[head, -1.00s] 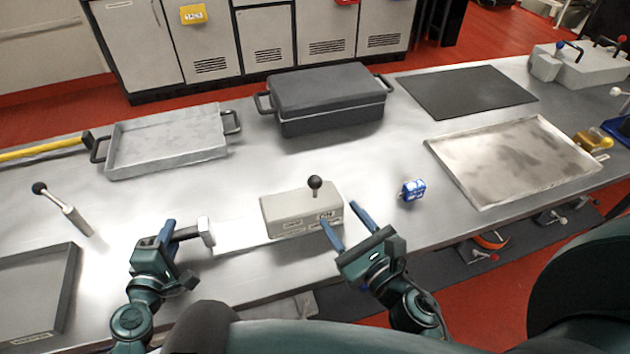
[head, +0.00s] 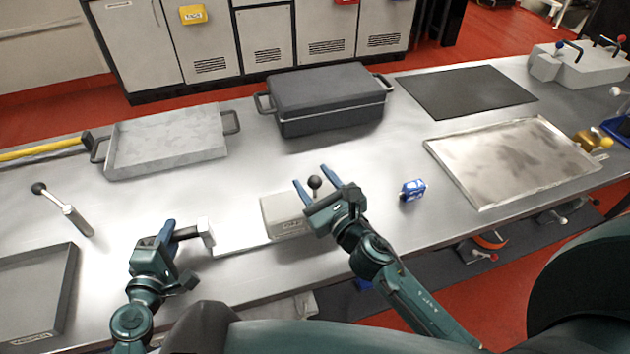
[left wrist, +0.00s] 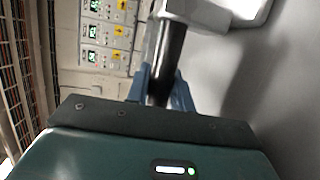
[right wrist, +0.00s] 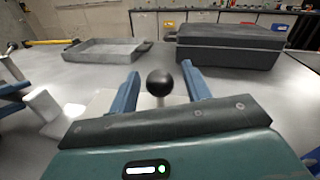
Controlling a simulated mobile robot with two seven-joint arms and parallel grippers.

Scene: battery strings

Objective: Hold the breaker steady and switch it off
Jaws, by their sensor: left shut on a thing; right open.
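The breaker (head: 280,218) is a beige box on the table's front part, with a lever ending in a black ball knob (head: 314,182). My right gripper (head: 310,180) is open over the breaker's right part. In the right wrist view the knob (right wrist: 160,83) stands between the open fingers, with gaps on both sides. The gripper hides the box's front right face. The handle (left wrist: 169,55) sits between the fingers in the left wrist view.
A small blue object (head: 413,189) lies right of the breaker. A dark lidded case (head: 328,100) and a grey tray (head: 168,143) stand behind. A lever-like tool (head: 65,212) is at left. A shallow tray (head: 510,165) is at right. Table between these is clear.

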